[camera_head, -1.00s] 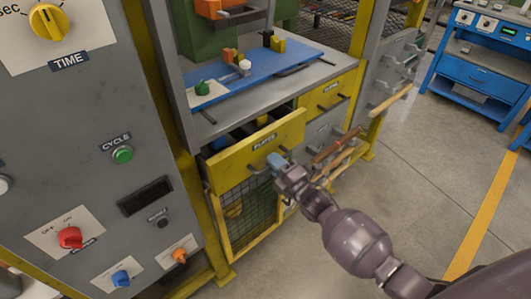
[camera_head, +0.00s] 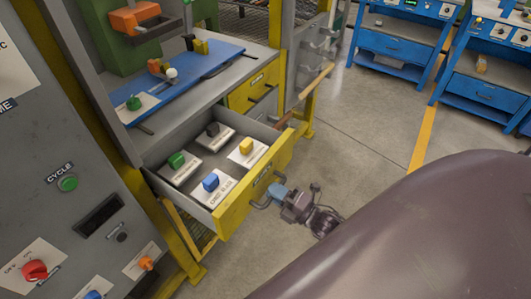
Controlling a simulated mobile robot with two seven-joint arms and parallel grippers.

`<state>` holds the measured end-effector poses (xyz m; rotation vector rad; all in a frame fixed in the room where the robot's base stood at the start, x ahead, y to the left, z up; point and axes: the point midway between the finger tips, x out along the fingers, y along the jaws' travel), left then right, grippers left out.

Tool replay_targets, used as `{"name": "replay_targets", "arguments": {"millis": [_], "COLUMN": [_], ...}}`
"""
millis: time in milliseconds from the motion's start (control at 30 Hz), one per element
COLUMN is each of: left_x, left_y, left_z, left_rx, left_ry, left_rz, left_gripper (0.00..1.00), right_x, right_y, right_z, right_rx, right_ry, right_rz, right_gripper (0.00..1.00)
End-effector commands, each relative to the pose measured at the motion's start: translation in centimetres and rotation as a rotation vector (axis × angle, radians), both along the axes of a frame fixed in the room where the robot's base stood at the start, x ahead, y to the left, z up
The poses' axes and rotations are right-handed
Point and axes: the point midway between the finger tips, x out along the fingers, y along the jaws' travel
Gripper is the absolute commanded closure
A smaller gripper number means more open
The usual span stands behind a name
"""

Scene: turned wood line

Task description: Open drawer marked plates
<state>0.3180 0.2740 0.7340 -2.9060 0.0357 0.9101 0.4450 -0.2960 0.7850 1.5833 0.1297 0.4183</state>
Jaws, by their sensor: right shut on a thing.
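The drawer marked plates (camera_head: 236,204) has a yellow front with a small label and a dark bar handle (camera_head: 262,202). It is pulled well out from the cabinet, and its inside shows. It holds several pale plates with coloured knobs: green (camera_head: 177,160), black (camera_head: 213,129), yellow (camera_head: 246,145) and blue (camera_head: 211,182). My right gripper (camera_head: 276,194) is at the handle in front of the drawer, shut on it. Its fingertips are small and partly hidden against the handle. My left gripper is out of view.
A blue board (camera_head: 205,75) with knobs lies on the bench top above the drawer. Another yellow drawer (camera_head: 254,87) is behind it, shut. A grey control panel (camera_head: 60,200) stands at the left. Floor (camera_head: 365,125) is open at the right, with blue benches (camera_head: 485,90) beyond.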

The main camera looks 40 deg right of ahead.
Motion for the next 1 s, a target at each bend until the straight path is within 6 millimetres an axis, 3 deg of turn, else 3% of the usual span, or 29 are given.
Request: {"name": "replay_targets", "arguments": {"millis": [467,500,633,1000], "left_x": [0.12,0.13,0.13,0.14], "left_y": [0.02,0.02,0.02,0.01], "left_z": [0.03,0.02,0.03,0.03], "left_rx": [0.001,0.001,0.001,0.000], "left_ry": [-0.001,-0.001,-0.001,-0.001], "left_rz": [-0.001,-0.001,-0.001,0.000], "left_gripper": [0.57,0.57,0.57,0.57], "right_x": [-0.54,-0.53,-0.52,-0.89], "right_y": [-0.17,-0.16,-0.17,-0.33], "right_z": [-0.07,-0.06,-0.05,-0.15], "right_rx": [0.001,0.001,0.000,-0.001], "right_ry": [0.001,0.001,0.001,0.002], "right_rz": [0.000,0.000,0.000,0.000], "right_gripper": [1.00,0.82,0.62,0.61]}}
